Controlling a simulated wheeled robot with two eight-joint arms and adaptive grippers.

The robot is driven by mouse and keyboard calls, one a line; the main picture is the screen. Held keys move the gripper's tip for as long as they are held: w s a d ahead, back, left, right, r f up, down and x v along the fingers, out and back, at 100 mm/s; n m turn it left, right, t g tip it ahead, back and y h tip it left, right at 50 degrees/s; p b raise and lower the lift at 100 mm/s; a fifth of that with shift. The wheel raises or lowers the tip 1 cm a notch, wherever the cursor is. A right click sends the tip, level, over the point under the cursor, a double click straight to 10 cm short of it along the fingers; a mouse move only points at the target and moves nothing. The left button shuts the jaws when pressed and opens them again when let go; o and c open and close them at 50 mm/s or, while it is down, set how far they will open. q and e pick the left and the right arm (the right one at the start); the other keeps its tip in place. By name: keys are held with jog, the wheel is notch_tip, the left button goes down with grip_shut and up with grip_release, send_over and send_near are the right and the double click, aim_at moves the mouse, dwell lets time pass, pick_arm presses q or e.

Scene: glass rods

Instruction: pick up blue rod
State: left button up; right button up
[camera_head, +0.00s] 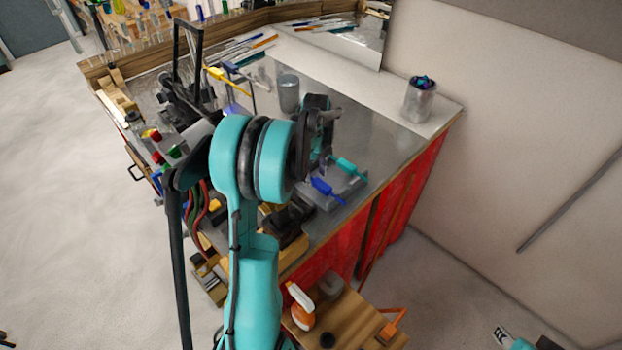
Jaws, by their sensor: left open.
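A blue piece (326,188) with a thin shaft lies at the near side of a small grey tray on the workbench. It looks like the blue rod, but its full shape is hard to tell. A similar teal piece (349,168) lies just beyond it on the tray. My left gripper (325,152) is above the tray's far side, apart from the blue piece as far as I can tell. It is open, and my teal arm hides part of it.
The grey workbench top (385,145) has free room right of the tray. A metal cup (288,92) stands behind, and a metal can (420,98) stands at the far right corner. Yellow torches and black equipment crowd the left side. A wooden stool (350,322) with a spray bottle stands in front.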

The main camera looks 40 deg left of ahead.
pick_arm(q)
jog(key=shift+f, duration=0.85)
jog(key=c, duration=1.1)
jog(key=shift+o, duration=0.2)
jog(key=shift+r, duration=0.1)
